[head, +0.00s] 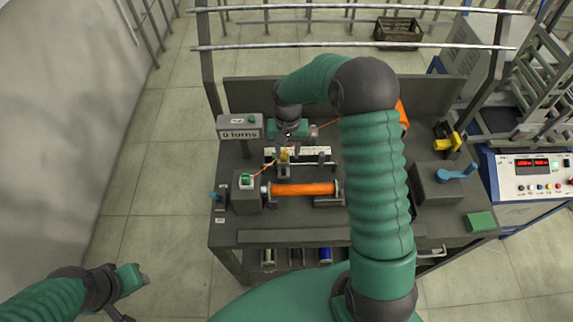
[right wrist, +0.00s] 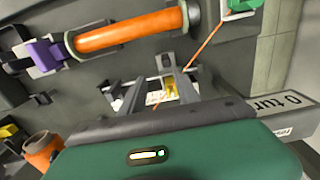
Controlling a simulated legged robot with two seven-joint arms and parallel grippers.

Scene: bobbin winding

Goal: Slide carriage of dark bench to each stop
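The dark bench (head: 380,236) stands in the middle of the head view. A rod wound in orange (head: 304,189) lies across it, and it also shows in the right wrist view (right wrist: 130,31). Behind the rod is a pale scale with a small yellow-topped carriage (head: 283,156), which appears in the right wrist view (right wrist: 171,88) with an orange thread.
A "0 turns" counter (head: 239,127) stands at the bench's back left. A green button (head: 247,180) is left of the rod. A blue crank handle (head: 456,173) and a green pad (head: 480,221) are at the right. A control panel (head: 532,170) stands beyond. Floor at left is clear.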

